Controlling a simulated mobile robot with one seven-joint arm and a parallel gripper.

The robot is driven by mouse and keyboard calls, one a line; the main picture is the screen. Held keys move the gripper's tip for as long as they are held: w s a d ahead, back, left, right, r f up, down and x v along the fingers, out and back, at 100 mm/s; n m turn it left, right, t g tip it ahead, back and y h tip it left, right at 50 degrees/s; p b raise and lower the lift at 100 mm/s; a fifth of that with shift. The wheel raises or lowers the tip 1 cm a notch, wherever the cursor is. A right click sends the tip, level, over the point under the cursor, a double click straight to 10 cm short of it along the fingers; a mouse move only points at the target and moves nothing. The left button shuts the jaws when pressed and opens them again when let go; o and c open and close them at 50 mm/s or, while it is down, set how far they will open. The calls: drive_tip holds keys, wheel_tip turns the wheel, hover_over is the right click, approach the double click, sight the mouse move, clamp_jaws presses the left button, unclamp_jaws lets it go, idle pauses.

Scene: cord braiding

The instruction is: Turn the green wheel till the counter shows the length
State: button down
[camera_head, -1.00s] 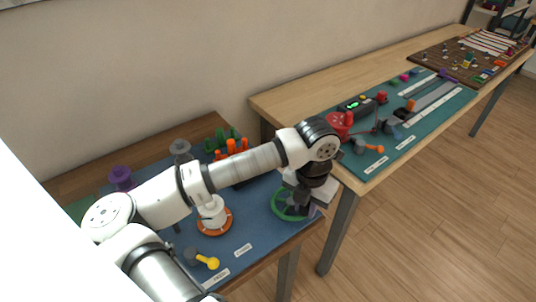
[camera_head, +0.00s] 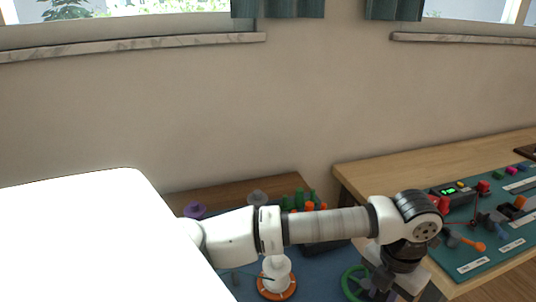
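The green wheel (camera_head: 352,283) lies on the blue mat at the bottom of the head view, only its left part showing. My gripper (camera_head: 384,290) is over the wheel's right side, pointing down. Its fingertips are hidden or cut off by the lower edge, so I cannot tell whether it touches the wheel. A small box with a lit green display (camera_head: 449,190), perhaps the counter, stands on the right-hand table. Its digits are too small to read.
An orange-based white spool (camera_head: 277,277) stands left of the wheel. Green and orange pegs (camera_head: 300,200) and a purple spool (camera_head: 194,211) are behind my arm. A red knob (camera_head: 440,204) and an orange-tipped lever (camera_head: 474,244) are on the right-hand table (camera_head: 400,172).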

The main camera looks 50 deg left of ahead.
drive_tip(key=shift+a+f+b, duration=0.15)
drive_tip(key=shift+f+b, duration=0.05)
drive_tip(key=shift+b, duration=0.5)
